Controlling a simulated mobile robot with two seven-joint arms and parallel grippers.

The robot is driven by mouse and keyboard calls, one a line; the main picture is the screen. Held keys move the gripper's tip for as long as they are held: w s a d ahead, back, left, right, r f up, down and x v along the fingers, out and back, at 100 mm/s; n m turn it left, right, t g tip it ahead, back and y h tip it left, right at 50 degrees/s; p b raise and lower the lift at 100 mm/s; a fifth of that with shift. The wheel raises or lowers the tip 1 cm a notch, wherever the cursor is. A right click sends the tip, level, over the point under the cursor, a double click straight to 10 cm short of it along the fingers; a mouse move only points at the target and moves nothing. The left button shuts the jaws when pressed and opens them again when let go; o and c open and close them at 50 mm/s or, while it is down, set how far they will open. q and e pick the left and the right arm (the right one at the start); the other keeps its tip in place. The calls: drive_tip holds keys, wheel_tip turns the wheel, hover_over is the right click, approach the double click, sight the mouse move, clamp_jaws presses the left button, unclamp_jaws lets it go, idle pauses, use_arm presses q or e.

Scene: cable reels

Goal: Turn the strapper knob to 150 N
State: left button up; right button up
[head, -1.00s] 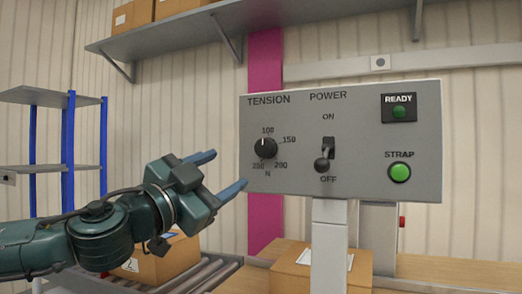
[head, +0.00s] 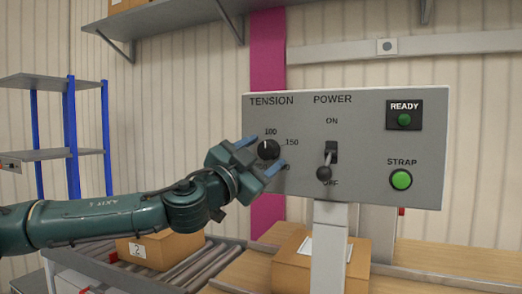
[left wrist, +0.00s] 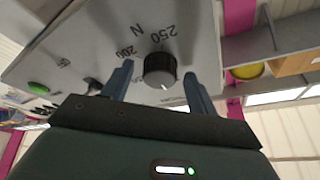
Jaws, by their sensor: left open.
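The black tension knob (head: 268,149) is on the left part of the grey strapper panel (head: 365,195). Its white mark points up, close to the 100 label, in the head view. My left gripper (head: 263,157) is open, with one finger above and left of the knob and one below and right of it. In the left wrist view the knob (left wrist: 160,69) sits between the two open fingers (left wrist: 156,84), with a gap on each side. The gripper hides the lower labels in the head view; 200 and 250 show in the wrist view. My right gripper is not in view.
The power switch (head: 325,163) stands right of the knob, its lever down toward OFF. The green strap button (head: 401,180) and ready lamp (head: 404,120) are farther right. Cartons (head: 160,247) and a roller conveyor (head: 195,268) lie below.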

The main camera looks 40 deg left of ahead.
use_arm(q)
drive_tip(key=shift+c, duration=0.2)
drive_tip(key=c, duration=0.9)
drive_tip(key=shift+c, duration=0.2)
